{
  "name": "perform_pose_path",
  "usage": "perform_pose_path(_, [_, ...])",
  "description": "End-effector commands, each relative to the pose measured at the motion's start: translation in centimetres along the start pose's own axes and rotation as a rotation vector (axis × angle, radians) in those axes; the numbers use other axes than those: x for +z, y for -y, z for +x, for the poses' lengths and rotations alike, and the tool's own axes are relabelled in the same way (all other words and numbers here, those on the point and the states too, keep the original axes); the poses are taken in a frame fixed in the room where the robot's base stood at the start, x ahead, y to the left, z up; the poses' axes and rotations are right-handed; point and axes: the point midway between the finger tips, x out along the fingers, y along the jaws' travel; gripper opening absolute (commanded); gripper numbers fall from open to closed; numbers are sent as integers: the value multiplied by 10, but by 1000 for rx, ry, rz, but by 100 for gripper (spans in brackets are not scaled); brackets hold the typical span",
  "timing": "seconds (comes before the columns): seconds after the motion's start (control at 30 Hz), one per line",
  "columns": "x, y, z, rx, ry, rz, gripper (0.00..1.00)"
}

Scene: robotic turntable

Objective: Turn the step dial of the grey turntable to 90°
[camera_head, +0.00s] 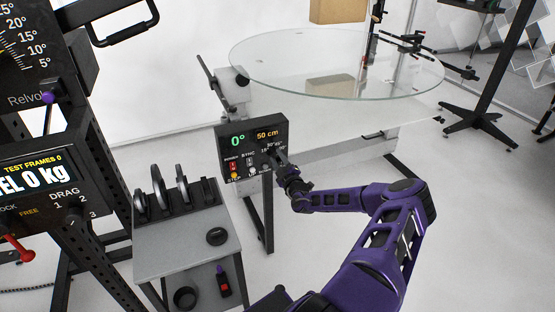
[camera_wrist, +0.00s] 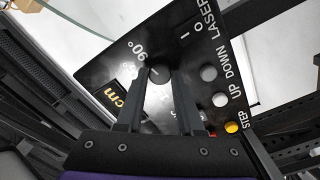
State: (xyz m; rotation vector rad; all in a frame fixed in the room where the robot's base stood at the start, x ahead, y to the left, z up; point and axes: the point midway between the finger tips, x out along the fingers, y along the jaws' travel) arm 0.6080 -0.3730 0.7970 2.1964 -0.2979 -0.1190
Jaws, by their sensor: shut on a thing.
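The turntable's black control panel (camera_head: 231,155) faces me in the head view; its display reads 0° and 50 cm. The step dial (camera_wrist: 160,74) is a round black knob with a light mark, near a 90° label in the wrist view. I cannot tell which step the mark points to. My gripper (camera_wrist: 158,78) is shut on the dial, one finger on each side. In the head view my gripper (camera_head: 276,160) covers the dial and part of its labels. The turntable's round glass top (camera_head: 270,65) lies behind the panel, with a cardboard box (camera_head: 338,10) above it.
A grey cart (camera_head: 187,250) with black discs stands left of the panel. A black post (camera_head: 95,150) with a scale and a display is at the far left.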

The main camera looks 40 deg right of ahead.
Motion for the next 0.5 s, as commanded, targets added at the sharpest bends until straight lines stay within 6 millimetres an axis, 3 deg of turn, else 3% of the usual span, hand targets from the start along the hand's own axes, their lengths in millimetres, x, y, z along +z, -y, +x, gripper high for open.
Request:
perform_pose_path(0.2, [0, 2, 0, -2, 0, 2, 0])
perform_pose_path(0.23, [0, 2, 0, -2, 0, 2, 40])
perform_pose_path(0.37, [0, 1, 0, -2, 0, 1, 63])
perform_pose_path(0.5, [0, 1, 0, -1, 0, 0, 66])
